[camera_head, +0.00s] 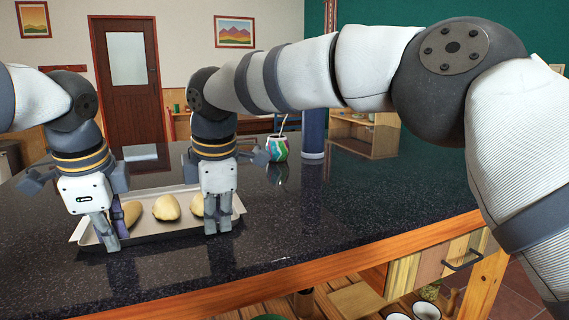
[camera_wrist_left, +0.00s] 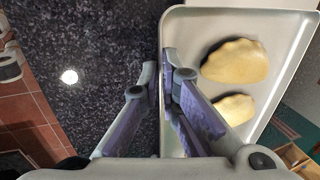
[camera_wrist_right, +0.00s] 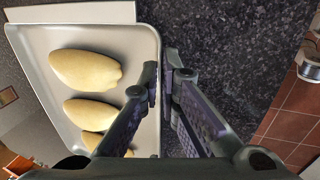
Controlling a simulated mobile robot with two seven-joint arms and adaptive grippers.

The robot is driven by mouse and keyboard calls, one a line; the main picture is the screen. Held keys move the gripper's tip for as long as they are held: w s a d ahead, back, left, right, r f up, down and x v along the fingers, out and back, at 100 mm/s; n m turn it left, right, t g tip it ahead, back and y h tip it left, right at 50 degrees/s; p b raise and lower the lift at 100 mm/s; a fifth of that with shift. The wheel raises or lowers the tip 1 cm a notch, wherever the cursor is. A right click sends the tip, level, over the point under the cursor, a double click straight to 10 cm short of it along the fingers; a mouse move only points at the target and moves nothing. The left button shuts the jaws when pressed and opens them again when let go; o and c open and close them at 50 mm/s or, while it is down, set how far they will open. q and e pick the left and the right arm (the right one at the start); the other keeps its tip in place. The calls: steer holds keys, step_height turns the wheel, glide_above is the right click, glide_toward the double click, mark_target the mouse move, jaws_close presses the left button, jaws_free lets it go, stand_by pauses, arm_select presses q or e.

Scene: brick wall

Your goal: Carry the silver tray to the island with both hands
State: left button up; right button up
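The silver tray (camera_head: 160,235) is on or just above the dark speckled counter (camera_head: 370,200); I cannot tell if it touches. It looks level and holds several pale pastries (camera_head: 166,207). My left gripper (camera_head: 107,243) is at the tray's near left side, pointing down. In the left wrist view its fingers (camera_wrist_left: 160,72) are nearly together, with the tray's rim (camera_wrist_left: 163,30) between them. My right gripper (camera_head: 218,226) is at the tray's near right side. In the right wrist view its narrow-set fingers (camera_wrist_right: 161,72) have the rim between them too. The grippers hide parts of the tray's near edge.
A colourful cup with a straw (camera_head: 277,148) and a blue cylinder (camera_head: 313,132) stand behind the tray. The counter to the right is clear. Below its wooden edge are a drawer (camera_head: 455,255) and a shelf with dishes.

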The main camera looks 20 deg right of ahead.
arm_select(q)
steer(key=o, duration=0.3)
arm_select(e)
steer(key=o, duration=0.3)
arm_select(q)
steer(key=shift+o, duration=0.2)
arm_select(e)
steer(key=shift+o, duration=0.2)
steer(key=shift+r, duration=0.1)
arm_select(q)
steer(key=v, duration=1.2)
arm_select(e)
steer(key=v, duration=1.2)
